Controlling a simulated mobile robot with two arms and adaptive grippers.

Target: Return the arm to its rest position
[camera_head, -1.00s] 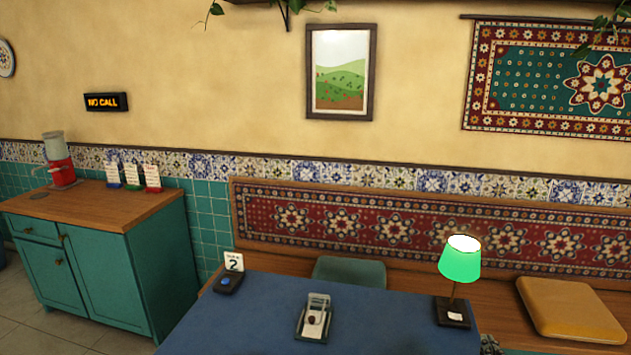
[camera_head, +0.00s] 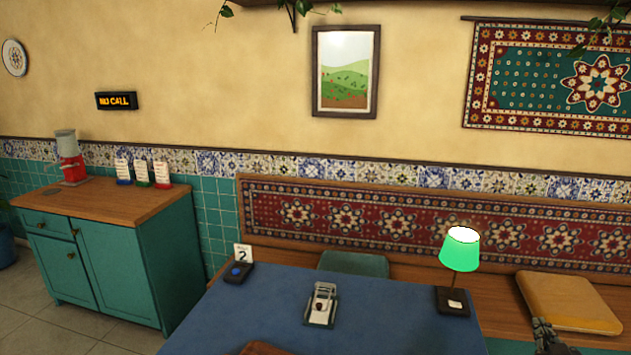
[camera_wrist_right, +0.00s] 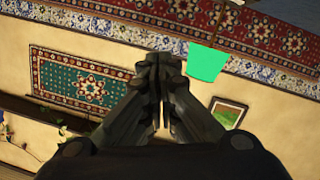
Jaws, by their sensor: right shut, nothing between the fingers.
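My right gripper (camera_head: 543,330) shows at the lower right edge of the head view, in front of the bench and its tan cushion. In the right wrist view its dark fingers (camera_wrist_right: 160,68) meet at the tips, shut and empty. That view is tilted over and shows the wall hanging, the tile band and the green lampshade (camera_wrist_right: 206,62) beyond the fingers. My left gripper is in neither view.
A blue table (camera_head: 250,320) holds a green lamp (camera_head: 460,249), a small clear-lidded holder (camera_head: 321,304) and a number stand with a blue button (camera_head: 238,271). A tan cushion (camera_head: 568,300) lies on the bench. A teal cabinet (camera_head: 105,260) stands at left.

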